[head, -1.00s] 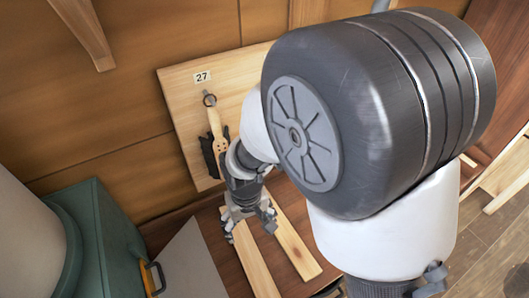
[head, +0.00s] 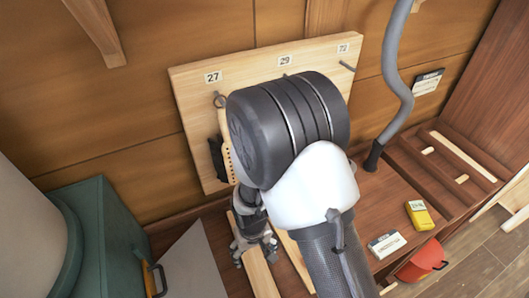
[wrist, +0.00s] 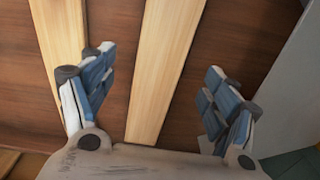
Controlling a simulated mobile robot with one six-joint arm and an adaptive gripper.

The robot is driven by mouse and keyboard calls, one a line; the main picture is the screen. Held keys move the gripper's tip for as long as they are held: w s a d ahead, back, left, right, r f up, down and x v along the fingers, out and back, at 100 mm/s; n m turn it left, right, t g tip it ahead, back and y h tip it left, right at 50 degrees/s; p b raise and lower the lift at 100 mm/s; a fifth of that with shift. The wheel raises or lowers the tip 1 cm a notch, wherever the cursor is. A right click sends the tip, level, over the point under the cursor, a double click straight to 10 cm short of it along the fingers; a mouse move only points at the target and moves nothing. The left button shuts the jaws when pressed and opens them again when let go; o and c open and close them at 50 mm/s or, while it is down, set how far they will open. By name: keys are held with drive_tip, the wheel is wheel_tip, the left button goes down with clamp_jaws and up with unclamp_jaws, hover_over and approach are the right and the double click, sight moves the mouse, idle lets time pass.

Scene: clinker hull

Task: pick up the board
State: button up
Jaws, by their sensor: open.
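Two pale wooden boards lie side by side on a brown surface. In the head view the left board (head: 262,278) runs out from under my gripper (head: 256,254), and the right board (head: 294,258) is partly hidden by my arm. In the wrist view one board (wrist: 165,65) passes between the open fingers of my gripper (wrist: 160,66), with a gap on each side. The other board (wrist: 60,30) lies to the left, partly behind the left finger. My gripper holds nothing. I cannot tell its exact height above the board.
A numbered wooden panel (head: 190,85) with hooks leans on the back wall. A green box (head: 95,235) and a grey sheet (head: 190,265) are at left. At right are a yellow device (head: 419,215), a white labelled card (head: 386,245) and a red container (head: 422,262).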

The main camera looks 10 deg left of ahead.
sight(254, 258)
drive_tip(key=f, duration=0.3)
drive_tip(key=f+b, duration=0.1)
drive_tip(key=f, duration=0.1)
drive_tip(key=shift+w+a, duration=0.2)
drive_tip(key=shift+w, duration=0.1)
drive_tip(key=shift+c, duration=0.6)
drive_tip(key=c, duration=1.2)
drive_tip(key=shift+o, duration=0.2)
